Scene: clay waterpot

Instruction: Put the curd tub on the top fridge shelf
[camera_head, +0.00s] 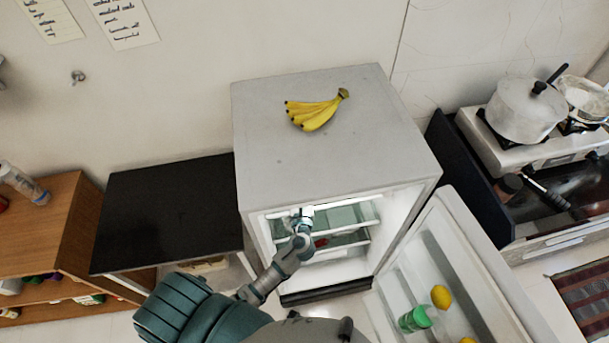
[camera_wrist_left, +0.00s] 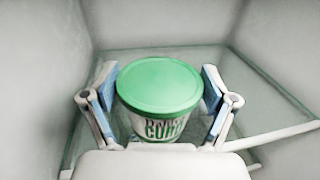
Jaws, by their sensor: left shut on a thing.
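The curd tub (camera_wrist_left: 160,88), white with a green lid and dark lettering, is upright in the left wrist view. My left gripper (camera_wrist_left: 160,100) is shut on it, with one finger on each side. In the head view my left gripper (camera_head: 301,218) reaches through the open front of the fridge (camera_head: 350,140), at the level of the top shelf (camera_head: 345,218). The glass shelf also shows around the tub in the wrist view (camera_wrist_left: 245,75). I cannot tell whether the tub's base touches the shelf. My right gripper is not in view.
The fridge door (camera_head: 455,270) stands open to the right, with lemons (camera_head: 441,296) and a green-capped container (camera_head: 414,319) in it. Bananas (camera_head: 316,110) lie on the fridge top. A black-topped table (camera_head: 170,215) stands left of the fridge, and a stove with a pot (camera_head: 525,110) stands right.

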